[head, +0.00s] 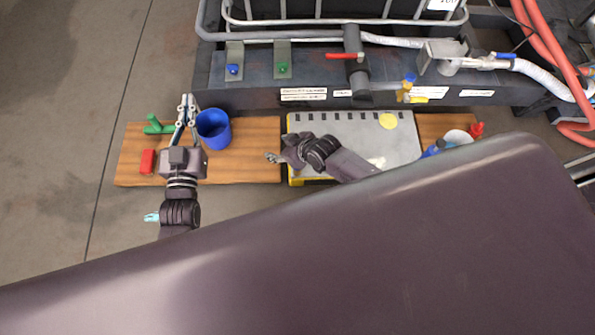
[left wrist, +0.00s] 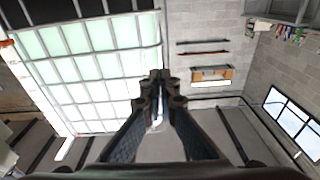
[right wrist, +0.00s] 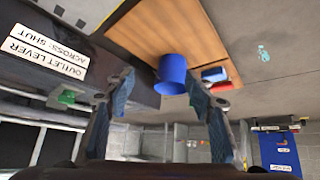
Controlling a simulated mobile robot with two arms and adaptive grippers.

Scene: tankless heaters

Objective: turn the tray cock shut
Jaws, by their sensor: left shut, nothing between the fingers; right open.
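No readable label names the tray cock. A small yellow and brass-coloured cock (head: 406,88) with a blue top stands at the frame's front edge, above the grey tray-like panel (head: 352,125); its handle position is too small to tell. A red lever (head: 345,56) lies across a dark grey upright valve to its left. My left gripper (head: 187,103) is shut and empty beside the blue cup; the left wrist view (left wrist: 158,77) shows its fingers together. My right gripper (head: 272,157) is open and empty at the panel's left edge, well short of the valves.
A blue cup (head: 214,128), a green T-shaped piece (head: 154,125) and a red block (head: 147,161) are on the wooden board (head: 250,160). The right wrist view shows an "OUTLET LEVER ACROSS: SHUT" label (right wrist: 42,52) and a green knob (right wrist: 68,97). Red hoses (head: 545,40) run at right.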

